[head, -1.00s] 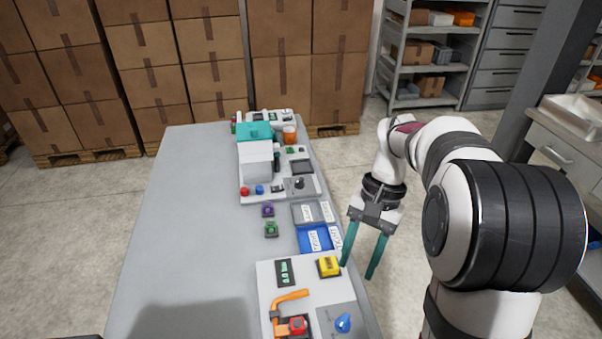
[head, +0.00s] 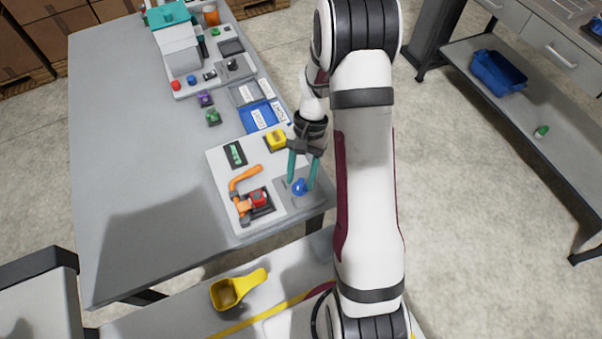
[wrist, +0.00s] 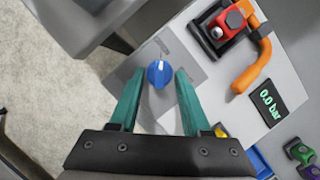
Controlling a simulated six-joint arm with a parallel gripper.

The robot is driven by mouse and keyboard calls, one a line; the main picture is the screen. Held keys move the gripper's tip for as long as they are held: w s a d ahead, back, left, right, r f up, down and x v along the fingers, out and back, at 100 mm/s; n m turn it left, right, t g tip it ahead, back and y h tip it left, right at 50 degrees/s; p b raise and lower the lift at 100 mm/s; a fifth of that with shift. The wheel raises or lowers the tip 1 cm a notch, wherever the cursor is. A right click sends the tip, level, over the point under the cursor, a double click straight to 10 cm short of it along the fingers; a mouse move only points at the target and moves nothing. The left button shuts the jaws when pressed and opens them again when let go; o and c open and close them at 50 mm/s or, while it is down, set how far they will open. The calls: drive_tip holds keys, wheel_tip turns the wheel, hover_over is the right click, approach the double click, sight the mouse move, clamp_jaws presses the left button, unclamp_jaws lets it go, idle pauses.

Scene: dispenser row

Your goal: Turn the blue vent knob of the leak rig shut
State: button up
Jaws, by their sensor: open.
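The leak rig (head: 218,168) is a light panel at the table's near right corner. Its blue vent knob (head: 299,187) sits on a grey plate at the panel's right edge. My gripper (head: 302,184) is open with teal fingers pointing down at the knob. In the wrist view the knob (wrist: 159,73) is round with a white pointer mark directed up in the picture. It shows between and just beyond the fingertips of the gripper (wrist: 158,82), with a gap on both sides. I see no contact. The rig's display (wrist: 269,103) reads 0.0 bar.
On the rig are an orange lever (head: 240,183), a red part (head: 259,198) and a yellow block (head: 275,140). Blue and grey trays (head: 259,117) and a dispenser unit (head: 183,60) lie farther back. A yellow scoop (head: 238,290) is below the table's near edge. The table's left side is clear.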

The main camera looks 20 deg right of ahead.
clamp_jaws()
drive_tip(key=shift+m, duration=0.3)
idle(0.3)
drive_tip(key=m, duration=0.1)
drive_tip(key=m+t+y, duration=0.1)
drive_tip(key=m, duration=0.1)
drive_tip(key=shift+s+d+m, duration=0.1)
drive_tip(key=shift+s+m, duration=0.05)
drive_tip(key=shift+m, duration=0.15)
drive_tip(key=m+t, duration=0.1)
drive_tip(key=m, duration=0.1)
drive_tip(key=m+t, duration=0.1)
drive_tip(key=m, duration=0.1)
drive_tip(key=shift+s+m, duration=0.2)
drive_tip(key=shift+m, duration=0.1)
drive_tip(key=m, duration=0.1)
drive_tip(key=m+t, duration=0.1)
drive_tip(key=m, duration=0.1)
drive_tip(key=m+t, duration=0.1)
drive_tip(key=m, duration=0.1)
drive_tip(key=shift+s, duration=0.25)
drive_tip(key=shift+s+m+t+h, duration=0.1)
drive_tip(key=shift+m+t+h, duration=0.45)
drive_tip(key=shift+m, duration=1.45)
drive_tip(key=shift+t, duration=0.25)
unclamp_jaws()
